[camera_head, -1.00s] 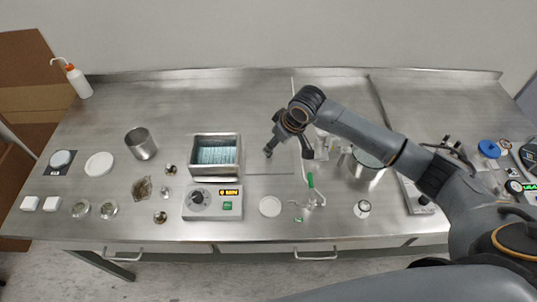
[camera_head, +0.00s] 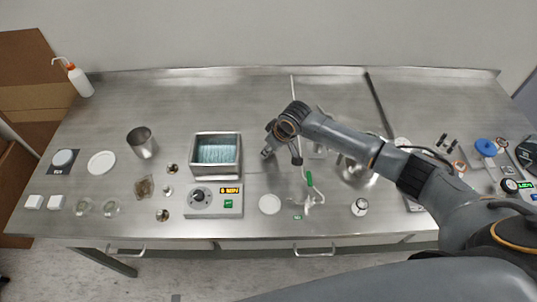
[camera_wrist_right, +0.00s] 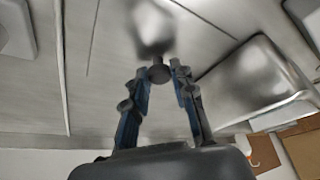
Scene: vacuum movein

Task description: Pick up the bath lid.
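The bath (camera_head: 215,152) is an open-topped steel box on a control unit, with pale water or rack slots visible inside. It also shows in the right wrist view (camera_wrist_right: 255,80). The bath lid seems to be the flat steel plate (camera_head: 262,172) on the bench just right of the bath, mostly under my right arm. In the right wrist view its dark round knob (camera_wrist_right: 160,73) sits between and just beyond the fingertips. My right gripper (camera_wrist_right: 161,70) is open around it, with small gaps; contact is not visible. In the head view my right gripper (camera_head: 267,153) is over the plate. My left gripper is out of view.
A steel beaker (camera_head: 141,142) and small dishes stand left of the bath. The back of the bench is mostly clear.

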